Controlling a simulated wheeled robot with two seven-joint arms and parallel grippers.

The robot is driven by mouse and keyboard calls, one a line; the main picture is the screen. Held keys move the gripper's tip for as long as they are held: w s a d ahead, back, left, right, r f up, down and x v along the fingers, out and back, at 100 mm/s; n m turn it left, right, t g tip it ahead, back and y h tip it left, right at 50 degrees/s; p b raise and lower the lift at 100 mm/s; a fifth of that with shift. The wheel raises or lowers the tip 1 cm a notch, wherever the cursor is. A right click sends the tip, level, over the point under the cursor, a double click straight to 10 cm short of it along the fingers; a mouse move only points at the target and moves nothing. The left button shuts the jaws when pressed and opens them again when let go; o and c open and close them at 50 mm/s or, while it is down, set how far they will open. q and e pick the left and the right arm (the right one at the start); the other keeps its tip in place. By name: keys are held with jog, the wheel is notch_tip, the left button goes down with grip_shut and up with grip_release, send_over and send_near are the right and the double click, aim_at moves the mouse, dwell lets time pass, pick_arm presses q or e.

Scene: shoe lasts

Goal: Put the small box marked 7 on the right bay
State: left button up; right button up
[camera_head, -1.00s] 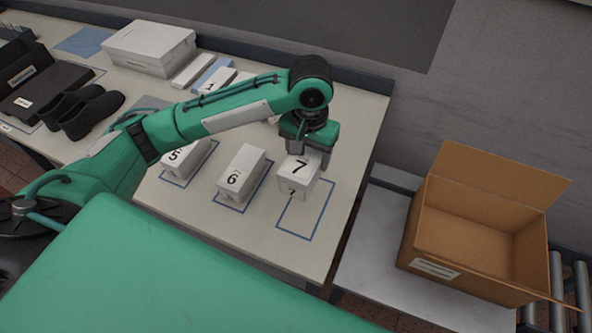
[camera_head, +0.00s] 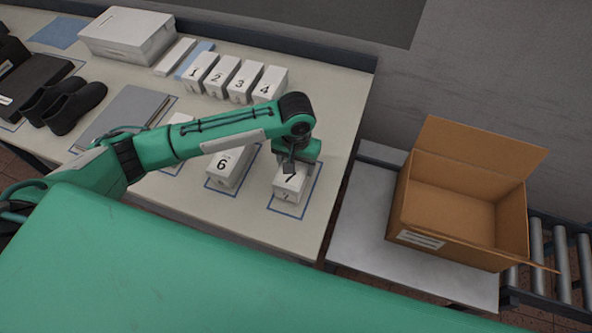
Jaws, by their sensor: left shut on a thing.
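The small white box marked 7 (camera_head: 290,187) is at the right end of the pale table, within the blue outlined right bay (camera_head: 316,187). My left gripper (camera_head: 289,165) is over its top and shut on it, hiding part of its upper face. I cannot tell whether the box rests fully on the table. The box marked 6 (camera_head: 228,165) stands in the outlined bay to its left. My right gripper is not in view.
Boxes marked 1 (camera_head: 199,74) to 4 (camera_head: 269,85) stand in a row behind my arm. Black shoes (camera_head: 72,106) and a large white box (camera_head: 128,34) are at the left. An open cardboard box (camera_head: 462,205) stands right of the table.

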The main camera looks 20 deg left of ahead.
pick_arm(q)
notch_tip(320, 180, down, 4)
jog(key=shift+r+p, duration=0.25)
jog(key=shift+p, duration=0.1)
jog(key=shift+f, duration=0.45)
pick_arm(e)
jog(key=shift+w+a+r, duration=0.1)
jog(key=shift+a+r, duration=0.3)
pick_arm(q)
jog(key=o, duration=1.1)
jog(key=shift+f, duration=0.15)
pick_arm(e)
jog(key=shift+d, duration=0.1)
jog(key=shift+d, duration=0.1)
